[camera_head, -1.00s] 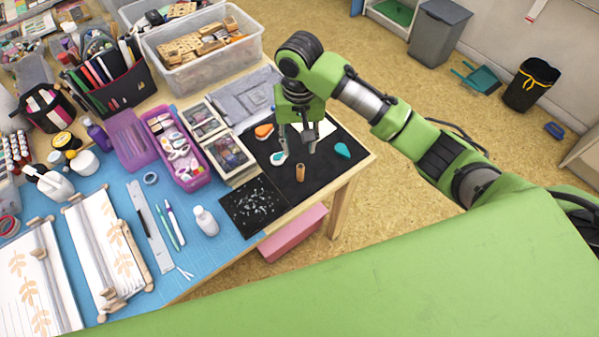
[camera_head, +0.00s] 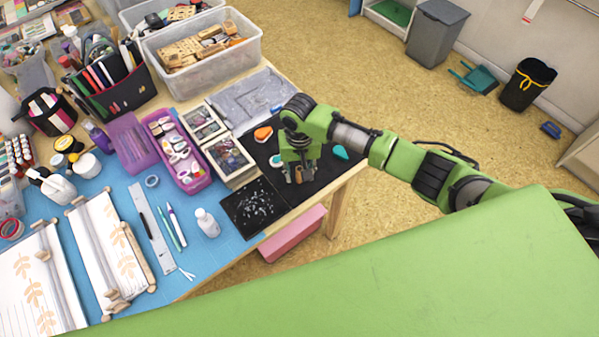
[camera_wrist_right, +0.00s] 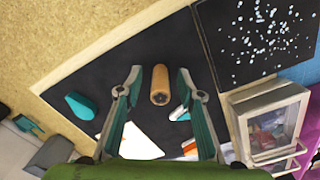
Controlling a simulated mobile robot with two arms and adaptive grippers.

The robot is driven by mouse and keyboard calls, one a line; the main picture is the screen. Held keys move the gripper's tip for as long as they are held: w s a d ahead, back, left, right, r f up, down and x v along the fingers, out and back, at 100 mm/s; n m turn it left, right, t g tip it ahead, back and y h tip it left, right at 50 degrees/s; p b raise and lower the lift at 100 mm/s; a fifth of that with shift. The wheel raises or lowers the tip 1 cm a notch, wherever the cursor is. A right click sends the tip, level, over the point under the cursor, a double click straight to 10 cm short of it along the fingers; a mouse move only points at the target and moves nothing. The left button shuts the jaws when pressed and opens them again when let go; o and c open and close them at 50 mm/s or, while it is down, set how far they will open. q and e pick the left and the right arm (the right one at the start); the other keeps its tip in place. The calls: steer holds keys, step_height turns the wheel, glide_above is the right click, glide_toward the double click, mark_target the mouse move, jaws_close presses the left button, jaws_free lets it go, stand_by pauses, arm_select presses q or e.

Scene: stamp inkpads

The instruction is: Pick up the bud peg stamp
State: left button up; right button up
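The bud peg stamp is a small wooden cylinder (camera_wrist_right: 160,85) that stands on the black mat (camera_wrist_right: 75,70), showing its round end in the right wrist view. In the head view it shows partly, low between the fingers (camera_head: 298,176). My right gripper (camera_wrist_right: 160,73) is open, with one finger on each side of the peg and a gap to both. It also shows in the head view (camera_head: 299,180), pointing down over the mat. Whether the fingertips reach down to the peg's height is hard to tell. My left gripper is not in view.
A teal inkpad (camera_head: 340,152) and an orange inkpad (camera_head: 263,133) lie on the mat. A black speckled sheet (camera_head: 254,208) and a framed box (camera_head: 229,158) are left of the peg. The table's edge is close on the right.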

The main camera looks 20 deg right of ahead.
steer(key=shift+f, duration=0.35)
steer(key=c, duration=0.9)
steer(key=shift+r, duration=0.1)
steer(key=shift+r, duration=0.2)
step_height(320, 180, up, 2)
steer(key=shift+w+r, duration=0.1)
steer(key=s+a+r, duration=0.1)
steer(key=s+r, duration=0.2)
steer(key=s, duration=0.1)
steer(key=s+a+r, duration=0.2)
steer(key=s+r, duration=0.2)
steer(key=s, duration=0.1)
steer(key=s+a+r+b, duration=0.1)
steer(key=s+a+r, duration=0.1)
steer(key=s+r, duration=0.1)
steer(key=shift+s+r, duration=0.15)
steer(key=shift+s, duration=0.5)
steer(key=shift+w, duration=0.1)
jaws_close()
